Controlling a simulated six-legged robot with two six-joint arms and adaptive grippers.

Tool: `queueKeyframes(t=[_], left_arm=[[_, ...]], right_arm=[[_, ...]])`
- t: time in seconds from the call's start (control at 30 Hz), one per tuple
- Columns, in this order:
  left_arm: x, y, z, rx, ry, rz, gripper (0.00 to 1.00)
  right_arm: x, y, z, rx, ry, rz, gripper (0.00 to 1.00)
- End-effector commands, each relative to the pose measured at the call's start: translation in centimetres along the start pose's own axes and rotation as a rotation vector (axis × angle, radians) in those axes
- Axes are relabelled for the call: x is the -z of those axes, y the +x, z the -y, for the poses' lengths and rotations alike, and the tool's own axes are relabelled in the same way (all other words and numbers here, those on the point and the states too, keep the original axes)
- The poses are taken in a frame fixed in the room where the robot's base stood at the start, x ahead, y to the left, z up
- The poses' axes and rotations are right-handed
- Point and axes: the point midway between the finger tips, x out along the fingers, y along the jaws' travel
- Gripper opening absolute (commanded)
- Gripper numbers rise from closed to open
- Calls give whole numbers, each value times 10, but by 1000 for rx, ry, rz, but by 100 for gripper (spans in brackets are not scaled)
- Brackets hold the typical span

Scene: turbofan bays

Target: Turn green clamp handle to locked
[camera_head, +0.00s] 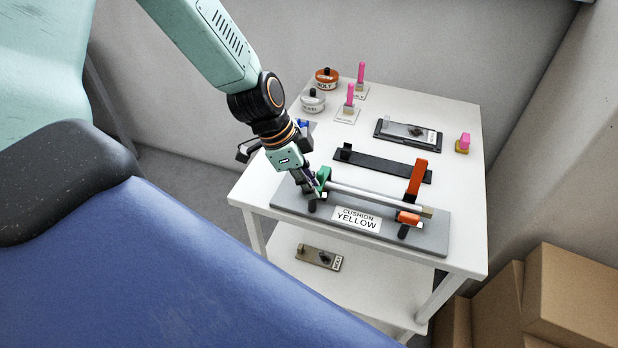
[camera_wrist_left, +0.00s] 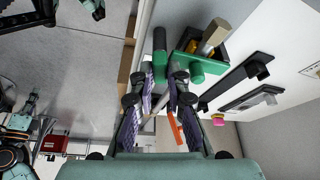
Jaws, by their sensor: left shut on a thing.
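The green clamp handle (camera_head: 323,175) is at the left end of a grey fixture plate (camera_head: 428,238) on the white table. My left gripper (camera_head: 308,187) comes down from above and is shut on the handle. In the left wrist view the green handle (camera_wrist_left: 160,58) lies between the fingertips of my left gripper (camera_wrist_left: 161,82). Beside it is the green clamp body (camera_wrist_left: 203,66) around the tan end of a rod. The metal rod (camera_head: 370,198) runs along the plate to an orange clamp (camera_head: 408,217), whose orange handle (camera_head: 417,178) stands up. My right gripper is not in view.
A white label (camera_head: 357,219) reads CUSHION YELLOW. Behind are a black bar (camera_head: 385,168), a dark tray (camera_head: 384,130), pink pegs (camera_head: 350,94), a pink block (camera_head: 464,141) and round canisters (camera_head: 313,102). A small part (camera_head: 318,257) lies on the lower shelf. Cardboard boxes (camera_head: 570,300) stand right.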

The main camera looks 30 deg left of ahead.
Motion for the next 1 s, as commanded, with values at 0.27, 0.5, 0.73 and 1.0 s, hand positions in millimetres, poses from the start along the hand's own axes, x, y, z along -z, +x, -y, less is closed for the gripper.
queueKeyframes(t=[0.27,0.5,0.73,1.0], left_arm=[[0,0,-3,50,-132,2,0],[0,0,-3,74,-189,2,0],[0,1,-4,91,-236,2,0],[0,0,-4,115,-286,3,0]], right_arm=[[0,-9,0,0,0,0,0],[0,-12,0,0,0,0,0],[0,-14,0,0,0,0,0],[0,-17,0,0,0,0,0]])
